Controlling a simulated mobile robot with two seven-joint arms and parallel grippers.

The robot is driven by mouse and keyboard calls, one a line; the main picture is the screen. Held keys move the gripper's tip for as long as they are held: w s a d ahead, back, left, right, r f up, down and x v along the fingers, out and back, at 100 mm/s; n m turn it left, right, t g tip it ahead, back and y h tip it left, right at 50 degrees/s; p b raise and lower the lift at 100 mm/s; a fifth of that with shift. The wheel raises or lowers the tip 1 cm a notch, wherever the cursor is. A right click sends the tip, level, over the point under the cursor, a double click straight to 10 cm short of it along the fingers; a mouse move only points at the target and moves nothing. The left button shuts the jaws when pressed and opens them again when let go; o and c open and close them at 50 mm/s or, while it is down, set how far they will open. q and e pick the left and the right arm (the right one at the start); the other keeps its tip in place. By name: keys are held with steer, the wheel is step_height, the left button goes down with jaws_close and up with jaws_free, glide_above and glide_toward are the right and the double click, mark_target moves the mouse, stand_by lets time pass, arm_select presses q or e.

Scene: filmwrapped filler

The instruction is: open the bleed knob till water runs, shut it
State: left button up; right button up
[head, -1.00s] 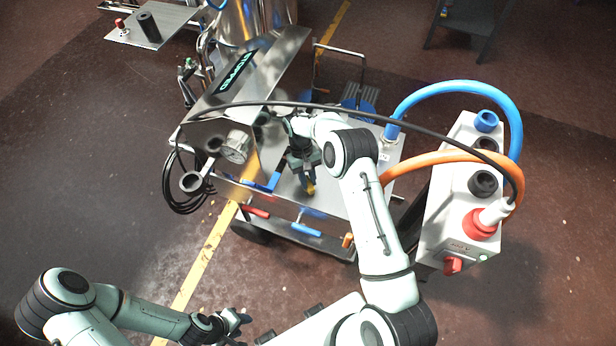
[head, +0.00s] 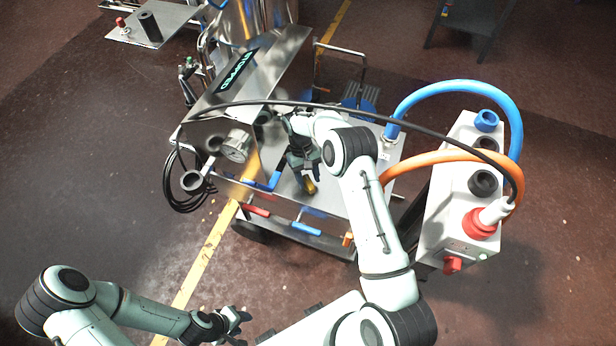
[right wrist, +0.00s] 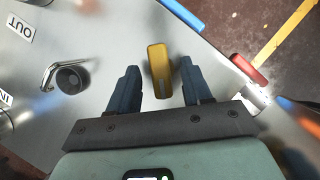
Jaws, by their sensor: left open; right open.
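A yellow knob (right wrist: 160,70), which I take for the bleed knob, sits on the steel top between the two fingers of my right gripper (right wrist: 160,85). The fingers are open, with a gap on each side of it. In the head view the knob (head: 309,187) shows just below my right gripper (head: 301,172). A bent metal spout (right wrist: 48,72) ends beside a dark round cup (right wrist: 72,78) on the same top. I see no water at the spout. My left gripper (head: 242,321) is open and empty, low in the head view, away from the machine.
Red (head: 257,211) and blue (head: 306,229) handles line the machine's front edge. Blue (head: 470,88) and orange (head: 430,161) hoses and a black cable arch near my right arm.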

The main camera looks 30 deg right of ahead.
steer(key=p+v, duration=0.1)
steer(key=v, duration=0.6)
steer(key=shift+r, duration=0.25)
